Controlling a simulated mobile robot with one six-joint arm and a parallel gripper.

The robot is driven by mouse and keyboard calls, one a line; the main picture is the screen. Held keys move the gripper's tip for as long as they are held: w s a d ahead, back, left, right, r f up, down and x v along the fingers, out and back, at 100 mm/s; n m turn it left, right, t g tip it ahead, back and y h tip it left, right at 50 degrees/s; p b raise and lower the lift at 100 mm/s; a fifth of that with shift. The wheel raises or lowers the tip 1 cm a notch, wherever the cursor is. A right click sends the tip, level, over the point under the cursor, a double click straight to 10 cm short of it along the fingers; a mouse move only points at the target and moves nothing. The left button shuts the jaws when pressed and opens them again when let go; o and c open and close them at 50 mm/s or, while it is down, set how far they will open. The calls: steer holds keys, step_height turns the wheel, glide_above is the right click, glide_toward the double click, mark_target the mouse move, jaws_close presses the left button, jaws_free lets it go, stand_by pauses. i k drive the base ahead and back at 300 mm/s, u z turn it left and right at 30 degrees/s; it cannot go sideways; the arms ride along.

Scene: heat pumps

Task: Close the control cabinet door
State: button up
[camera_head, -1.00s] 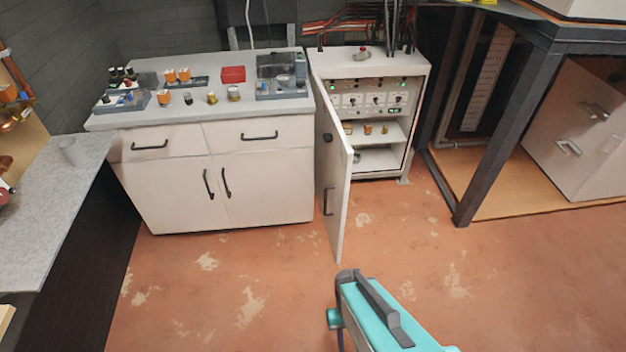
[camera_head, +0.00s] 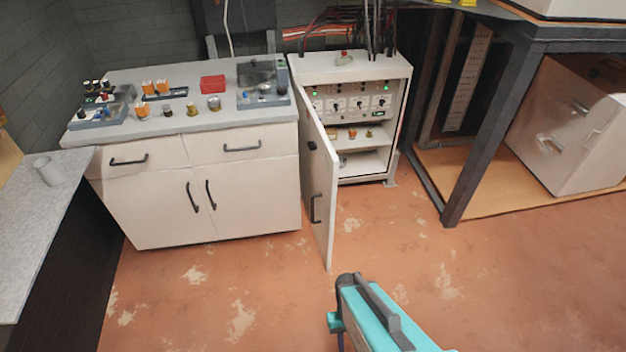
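The white control cabinet (camera_head: 345,70) stands against the back wall, right of the drawer unit. Its front is open and shows a panel of switches and green lights, with shelves holding small parts below. The cabinet door (camera_head: 319,190) is hinged at the cabinet's left side and swung wide out toward me. Its outer face carries a dark handle (camera_head: 316,208) and a dark latch above it. A teal and dark grey part of my arm shows at the bottom, in front of the door and apart from it. My gripper's fingers are not visible.
A white drawer unit (camera_head: 245,190) with small parts on its grey top stands just left of the door. A dark metal frame (camera_head: 488,130) stands right of the cabinet. A grey worktop (camera_head: 40,215) is at the left. The floor before the cabinet is clear.

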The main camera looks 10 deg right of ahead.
mark_target(318, 168)
steer(key=u, duration=0.1)
steer(key=i, duration=0.85)
steer(key=u, duration=1.05)
steer(key=k, duration=0.2)
steer(key=u, duration=1.1)
